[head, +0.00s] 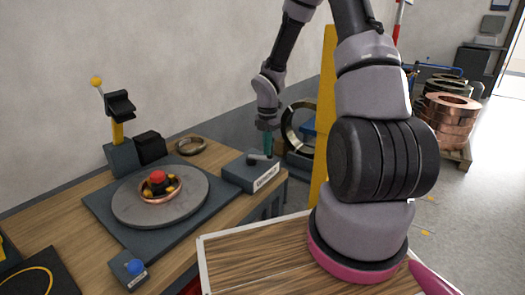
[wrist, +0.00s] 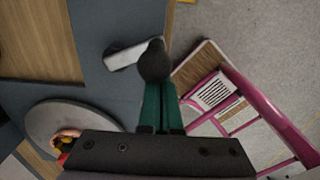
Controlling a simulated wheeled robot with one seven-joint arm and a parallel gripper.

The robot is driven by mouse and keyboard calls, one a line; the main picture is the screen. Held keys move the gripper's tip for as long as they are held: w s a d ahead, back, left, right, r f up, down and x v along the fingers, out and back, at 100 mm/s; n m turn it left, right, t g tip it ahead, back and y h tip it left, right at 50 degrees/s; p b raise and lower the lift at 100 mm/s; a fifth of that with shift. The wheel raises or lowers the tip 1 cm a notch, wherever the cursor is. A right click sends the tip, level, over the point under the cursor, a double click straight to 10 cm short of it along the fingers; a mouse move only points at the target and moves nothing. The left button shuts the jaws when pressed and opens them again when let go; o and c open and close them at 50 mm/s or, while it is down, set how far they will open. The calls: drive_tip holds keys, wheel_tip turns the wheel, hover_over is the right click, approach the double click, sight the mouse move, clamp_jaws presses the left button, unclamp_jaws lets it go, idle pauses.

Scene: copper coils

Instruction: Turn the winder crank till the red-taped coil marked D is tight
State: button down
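The winder crank sits on a dark grey box with a white label (head: 265,180) at the bench's right end. In the wrist view it has a pale grey arm (wrist: 122,56) and a dark rounded knob (wrist: 154,60). My gripper (head: 268,149) points down at the crank from above. In the wrist view its two green fingers (wrist: 161,84) lie close together, tips at the knob; I cannot tell whether they grip it. A copper coil (head: 160,190) with a red-topped centre and yellow pieces lies on the grey round turntable (head: 125,208). No D mark is readable.
A blue button box (head: 130,270) stands at the bench's front. A post with a yellow ball (head: 97,81) and a loose ring (head: 191,145) are behind the turntable. A yellow column (head: 325,110) and copper coils (head: 450,115) on a pallet stand to the right.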

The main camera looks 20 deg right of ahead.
drive_tip(key=shift+w, duration=0.1)
idle(0.3)
drive_tip(key=shift+w+d, duration=0.9)
drive_tip(key=shift+w, duration=0.15)
drive_tip(key=shift+w+d, duration=0.3)
drive_tip(key=shift+w, duration=0.45)
drive_tip(key=shift+w+d, duration=0.25)
drive_tip(key=shift+w, duration=0.5)
drive_tip(key=shift+a, duration=0.1)
drive_tip(key=shift+w+a, duration=0.2)
drive_tip(key=shift+w, duration=1.25)
